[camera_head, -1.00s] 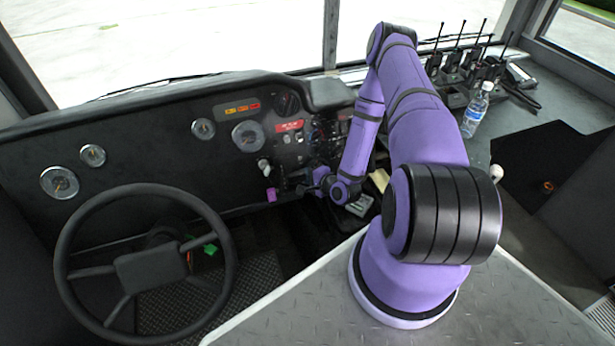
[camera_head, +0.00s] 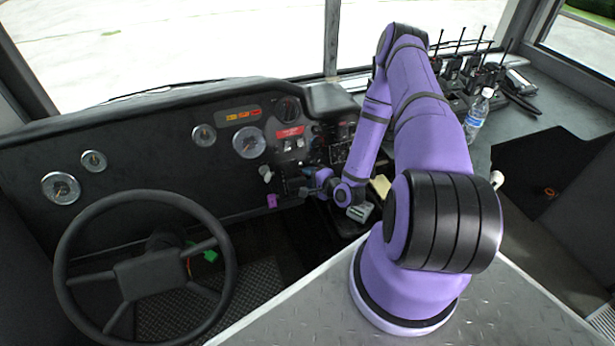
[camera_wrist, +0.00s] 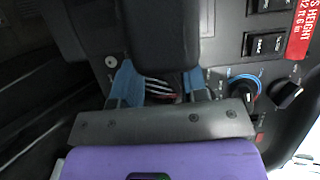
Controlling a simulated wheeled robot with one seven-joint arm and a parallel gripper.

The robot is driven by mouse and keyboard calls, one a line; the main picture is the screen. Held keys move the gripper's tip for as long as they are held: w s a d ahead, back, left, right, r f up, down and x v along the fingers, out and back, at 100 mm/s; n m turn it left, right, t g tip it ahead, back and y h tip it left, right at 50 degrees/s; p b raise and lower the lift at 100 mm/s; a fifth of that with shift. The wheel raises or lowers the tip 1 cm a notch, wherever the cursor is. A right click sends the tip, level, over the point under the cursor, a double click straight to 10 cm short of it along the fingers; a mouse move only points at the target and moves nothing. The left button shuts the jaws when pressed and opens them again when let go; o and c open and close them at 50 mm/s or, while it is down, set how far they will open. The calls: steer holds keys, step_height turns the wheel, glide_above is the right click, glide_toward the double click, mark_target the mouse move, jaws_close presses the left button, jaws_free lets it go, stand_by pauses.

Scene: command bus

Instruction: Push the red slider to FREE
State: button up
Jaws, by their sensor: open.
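I cannot make out the red slider or a FREE mark in either view. My gripper (camera_wrist: 158,77) is open in the wrist view, its two blue fingers apart at the dashboard panel. A dark rounded lever or column (camera_wrist: 160,35) lies ahead of and between the fingers, covering the panel there. Small pale strips and a dull reddish bit show between the fingers, too small to identify. In the head view my gripper (camera_head: 307,189) is small and dark against the lower middle of the dashboard, so contact cannot be told.
A blue-ringed knob (camera_wrist: 244,86) and a black knob (camera_wrist: 285,94) sit right of the fingers. Black switches (camera_wrist: 265,44) and a red height label (camera_wrist: 302,30) are above them. The steering wheel (camera_head: 64,236) is at left; a water bottle (camera_head: 477,116) and radios stand at right.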

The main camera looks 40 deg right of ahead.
steer(key=v, duration=0.9)
steer(key=shift+s, duration=0.2)
steer(key=shift+r, duration=0.1)
steer(key=w+d+r+n+g, duration=0.2)
steer(key=w+r+n, duration=0.2)
steer(key=r, duration=0.3)
steer(key=w+d+r+n+g, duration=0.1)
steer(key=w+r+n+g, duration=0.3)
steer(key=r, duration=0.3)
steer(key=a+r+n+h, duration=0.3)
steer(key=r+n, duration=0.2)
steer(key=r, duration=1.4)
steer(key=s+a+r+n+g+h, duration=0.1)
steer(key=s+a+r, duration=0.35)
steer(key=r, duration=0.25)
steer(key=s+a+r+n+g, duration=0.1)
steer(key=s+a+r, duration=0.2)
steer(key=s+r, duration=0.3)
steer(key=s+a+r+n, duration=0.1)
steer(key=s+a+r, duration=0.1)
steer(key=s, duration=0.3)
steer(key=s+a+r+n+y, duration=0.1)
steer(key=s+a+r, duration=0.2)
steer(key=s, duration=0.1)
steer(key=s+a+r+n+g+y, duration=0.1)
steer(key=s+a+r, duration=0.1)
steer(key=s, duration=0.3)
steer(key=shift+s+a+r, duration=0.2)
steer(key=shift+s+r, duration=0.1)
steer(key=shift+s, duration=0.05)
